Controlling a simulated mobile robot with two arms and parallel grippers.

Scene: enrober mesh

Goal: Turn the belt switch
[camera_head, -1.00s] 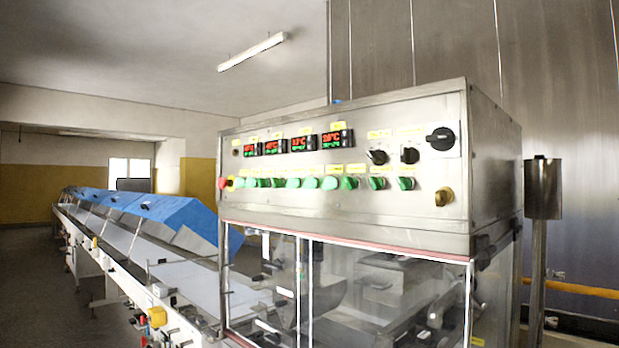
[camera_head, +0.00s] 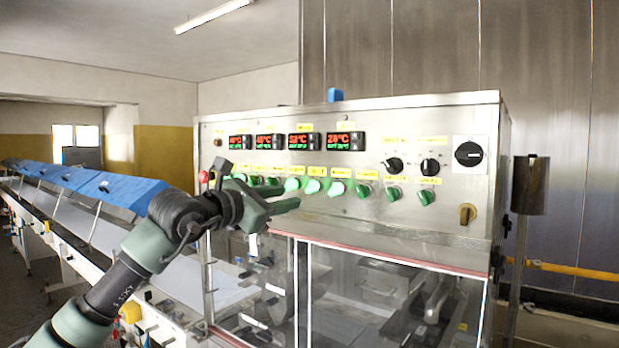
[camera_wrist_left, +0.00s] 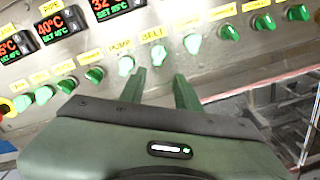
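The belt switch (camera_wrist_left: 158,55) is a green knob under the yellow BELT label in the wrist view, in a row on the steel control panel. In the head view it appears to be the pale green knob (camera_head: 313,186) near the middle of the row. My left gripper (camera_head: 282,196) is raised before the panel, its fingers pointing toward the row. In the wrist view its two green fingers (camera_wrist_left: 160,75) are spread apart with nothing between them, just below the belt switch. A gap to the panel seems to remain, but its depth is unclear. My right gripper is not in view.
Similar green knobs flank the switch closely, including the pump knob (camera_wrist_left: 125,65). A red button (camera_head: 204,177) is at the row's left end. Black rotary switches (camera_head: 469,154) sit at the right. Clear guard panels (camera_head: 345,290) are below, and a conveyor with blue covers (camera_head: 105,188) extends left.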

